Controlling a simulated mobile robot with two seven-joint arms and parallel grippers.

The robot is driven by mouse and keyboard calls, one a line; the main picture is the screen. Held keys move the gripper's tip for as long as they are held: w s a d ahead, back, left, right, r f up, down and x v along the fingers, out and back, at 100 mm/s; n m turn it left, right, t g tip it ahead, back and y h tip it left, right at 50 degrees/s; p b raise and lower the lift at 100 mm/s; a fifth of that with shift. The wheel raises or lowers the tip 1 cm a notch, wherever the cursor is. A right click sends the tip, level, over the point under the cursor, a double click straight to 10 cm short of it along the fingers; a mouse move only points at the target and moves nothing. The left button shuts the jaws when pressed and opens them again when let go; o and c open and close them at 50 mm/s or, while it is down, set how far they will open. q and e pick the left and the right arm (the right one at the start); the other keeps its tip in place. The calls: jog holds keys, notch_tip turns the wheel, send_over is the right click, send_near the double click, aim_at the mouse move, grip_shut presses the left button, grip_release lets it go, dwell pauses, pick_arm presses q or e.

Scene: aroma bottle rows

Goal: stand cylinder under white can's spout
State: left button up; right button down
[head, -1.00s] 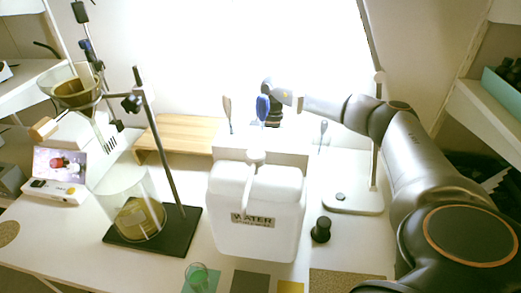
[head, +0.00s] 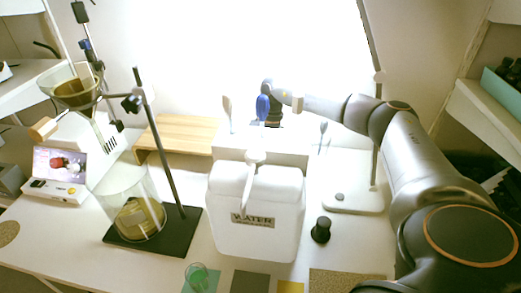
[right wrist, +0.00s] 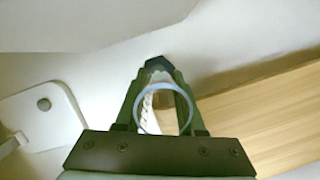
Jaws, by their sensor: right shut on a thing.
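The white can (head: 230,190), labelled WATER, stands at the front middle of the bench. A pale narrow spout-like part (head: 250,185) runs down its front. My right arm reaches in from the right to behind the can, and its gripper (head: 273,118) points down there, partly hidden by a blue-topped upright piece. In the right wrist view, my right gripper (right wrist: 160,72) is shut on a clear cylinder (right wrist: 137,108), seen from above as a bluish ring with pale marks on its wall. In the head view I cannot make out the cylinder. My left gripper is not in view.
A white block (head: 290,146) with upright handled pieces stands behind the can. A black knob-like object (head: 321,230) is right of it. A retort stand (head: 185,232), a glass beaker (head: 105,190) and a green glass (head: 197,277) are left. A wooden riser (head: 180,130) stands behind.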

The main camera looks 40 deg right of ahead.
pick_arm(q)
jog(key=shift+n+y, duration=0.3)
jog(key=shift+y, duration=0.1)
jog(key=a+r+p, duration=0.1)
jog(key=p, duration=0.1)
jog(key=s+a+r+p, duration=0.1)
jog(key=p, duration=0.1)
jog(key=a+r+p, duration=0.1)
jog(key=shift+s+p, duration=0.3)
jog(key=shift+p, duration=0.1)
pick_arm(e)
notch_tip(320, 180, up, 28)
jog(key=shift+f, duration=0.1)
pick_arm(q)
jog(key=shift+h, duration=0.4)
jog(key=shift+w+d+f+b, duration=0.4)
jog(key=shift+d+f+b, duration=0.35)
jog(key=shift+b, duration=0.7)
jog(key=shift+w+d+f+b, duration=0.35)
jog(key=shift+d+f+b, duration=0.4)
jog(key=shift+b, duration=0.65)
pick_arm(e)
notch_tip(320, 180, down, 27)
